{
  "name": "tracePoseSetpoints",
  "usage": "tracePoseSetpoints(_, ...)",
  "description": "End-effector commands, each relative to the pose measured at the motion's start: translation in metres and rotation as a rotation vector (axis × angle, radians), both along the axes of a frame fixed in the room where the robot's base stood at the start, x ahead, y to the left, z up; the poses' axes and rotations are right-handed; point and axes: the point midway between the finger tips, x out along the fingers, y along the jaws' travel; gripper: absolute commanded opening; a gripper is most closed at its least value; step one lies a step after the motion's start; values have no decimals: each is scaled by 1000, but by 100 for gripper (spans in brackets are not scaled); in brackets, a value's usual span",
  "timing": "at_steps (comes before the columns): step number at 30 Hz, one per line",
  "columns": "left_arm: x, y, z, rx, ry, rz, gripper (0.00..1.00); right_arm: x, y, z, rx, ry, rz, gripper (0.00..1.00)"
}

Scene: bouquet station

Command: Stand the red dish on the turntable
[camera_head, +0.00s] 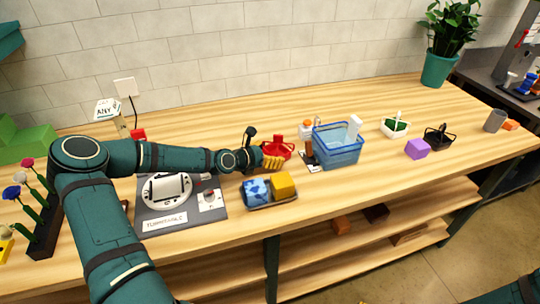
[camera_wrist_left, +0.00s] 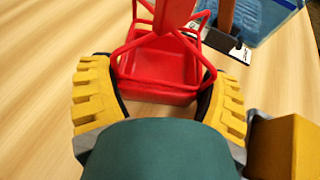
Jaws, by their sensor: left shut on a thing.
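The red dish (camera_head: 281,151) is an open basket-like dish with thin red bars above it. My left gripper (camera_head: 273,163) is shut on it at its near side. In the left wrist view the yellow fingers of the gripper (camera_wrist_left: 160,98) lie on both sides of the red dish (camera_wrist_left: 158,64). The dish is level or nearly so; I cannot tell whether it touches the table. My right gripper is out of view.
A tray with a blue patterned block (camera_head: 257,190) and a yellow block (camera_head: 284,184) stands just in front of the gripper. A blue basket (camera_head: 337,153) is close on the right. Flowers in a dark rack (camera_head: 46,228) stand far left. Bare table lies behind the dish.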

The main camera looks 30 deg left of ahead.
Motion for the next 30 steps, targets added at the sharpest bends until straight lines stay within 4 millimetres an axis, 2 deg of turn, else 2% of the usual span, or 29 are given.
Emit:
tracePoseSetpoints(8,0,0,-1,-1,-1,0,35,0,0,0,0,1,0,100)
tracePoseSetpoints(9,0,0,-1,-1,1,-1,95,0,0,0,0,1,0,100)
tracePoseSetpoints(10,0,0,-1,-1,1,-1,100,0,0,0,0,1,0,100)
tracePoseSetpoints(20,-1,0,1,0,1,0,100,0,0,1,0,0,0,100)
tracePoseSetpoints(25,-15,6,7,-2,3,2,100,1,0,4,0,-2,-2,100)
tracePoseSetpoints(30,-40,14,18,-3,3,4,100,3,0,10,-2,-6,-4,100)
